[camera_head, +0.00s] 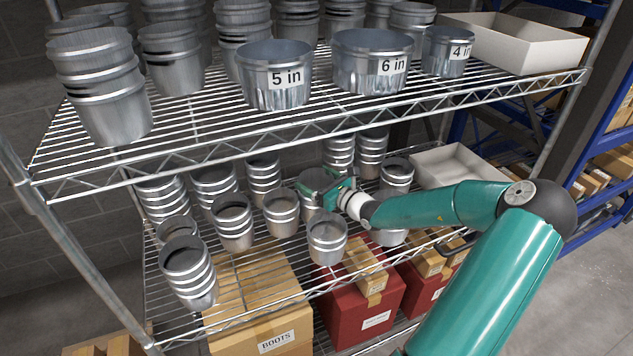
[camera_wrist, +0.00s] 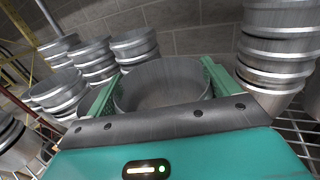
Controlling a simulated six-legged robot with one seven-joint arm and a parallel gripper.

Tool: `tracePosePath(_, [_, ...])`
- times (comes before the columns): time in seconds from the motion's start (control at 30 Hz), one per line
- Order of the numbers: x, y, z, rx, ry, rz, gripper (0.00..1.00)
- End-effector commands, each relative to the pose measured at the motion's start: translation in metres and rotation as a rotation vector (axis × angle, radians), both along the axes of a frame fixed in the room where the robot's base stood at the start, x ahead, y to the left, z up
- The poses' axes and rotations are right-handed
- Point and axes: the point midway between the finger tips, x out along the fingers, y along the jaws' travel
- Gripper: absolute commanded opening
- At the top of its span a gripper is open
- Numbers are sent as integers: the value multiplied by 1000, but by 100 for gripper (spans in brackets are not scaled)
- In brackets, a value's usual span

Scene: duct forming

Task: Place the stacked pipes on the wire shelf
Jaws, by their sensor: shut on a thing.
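My gripper (camera_head: 328,188) reaches in over the lower wire shelf (camera_head: 262,283) from the right. It is shut on a grey metal pipe (camera_head: 308,184), with one green finger on each side of its rim. In the wrist view the held pipe (camera_wrist: 160,84) stands open end up between the fingers (camera_wrist: 161,86). Its lower end is hidden, so I cannot tell whether it touches the shelf or how many pipes are stacked. Stacked pipes stand close by, at the right (camera_wrist: 277,50) and left (camera_wrist: 97,60) of the wrist view.
The upper wire shelf (camera_head: 205,128) runs above my forearm and holds pipe stacks and labelled rings, such as the 5 in ring (camera_head: 275,76). White trays stand on the upper (camera_head: 520,45) and lower (camera_head: 450,165) shelves. Boxes (camera_head: 262,310) sit below. Little room shows around the held pipe.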

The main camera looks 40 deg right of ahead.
Motion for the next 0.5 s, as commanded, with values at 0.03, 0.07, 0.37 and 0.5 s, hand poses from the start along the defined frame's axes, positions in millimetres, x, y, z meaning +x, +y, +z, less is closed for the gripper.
tracePosePath(0.03, [1, 1, -3, 1, -3, 1, 37])
tracePosePath(0.07, [1, 1, -4, 0, -3, 1, 37])
tracePosePath(0.37, [0, 0, -6, -1, -2, 1, 37])
tracePosePath(0.5, [0, 0, -9, -1, -1, 0, 95])
